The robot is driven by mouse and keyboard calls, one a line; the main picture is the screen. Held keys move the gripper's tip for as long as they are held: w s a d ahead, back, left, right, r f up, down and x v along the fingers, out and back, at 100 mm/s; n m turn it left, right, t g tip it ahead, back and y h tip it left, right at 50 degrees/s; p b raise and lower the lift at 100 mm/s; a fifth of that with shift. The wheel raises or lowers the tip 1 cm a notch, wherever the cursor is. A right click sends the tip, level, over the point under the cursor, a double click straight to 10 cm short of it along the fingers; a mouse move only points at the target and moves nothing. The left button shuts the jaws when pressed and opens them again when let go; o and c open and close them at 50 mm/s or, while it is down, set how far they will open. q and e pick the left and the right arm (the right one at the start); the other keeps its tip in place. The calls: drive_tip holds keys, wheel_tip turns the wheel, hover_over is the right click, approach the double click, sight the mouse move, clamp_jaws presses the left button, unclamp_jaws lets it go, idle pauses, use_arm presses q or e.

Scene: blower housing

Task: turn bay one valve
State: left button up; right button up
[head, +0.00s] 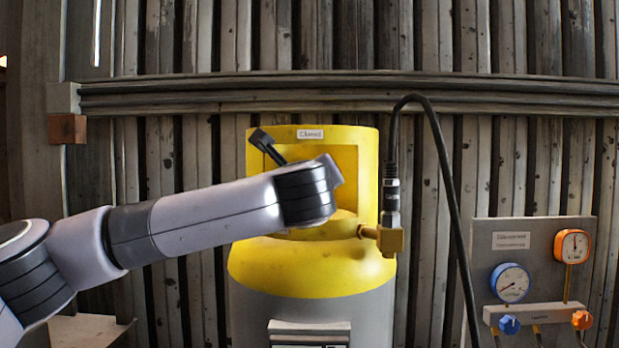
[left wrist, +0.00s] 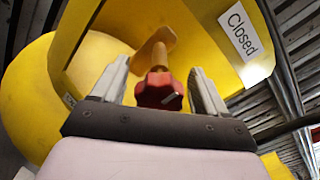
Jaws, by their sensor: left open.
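The valve's red knob (left wrist: 158,92) sits on a brass stem inside the yellow collar (left wrist: 92,42) of the cylinder, with a "Closed" label (left wrist: 238,31) beside it. My left gripper (left wrist: 160,72) is open, with one finger on each side of the knob and stem. Gaps show between the fingers and the knob, so it is not gripped. In the head view, the yellow-topped cylinder (head: 310,268) stands upright. My left wrist crosses in front of its collar opening and hides the knob and the fingers. My right gripper is in neither view.
A brass fitting (head: 389,238) with a black hose (head: 440,140) leaves the cylinder's right side. A gauge panel (head: 530,240) with blue and orange gauges and knobs stands at the right. A wooden rail (head: 330,95) crosses the plank wall behind.

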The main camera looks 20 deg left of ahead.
use_arm(q)
drive_tip(key=c, duration=1)
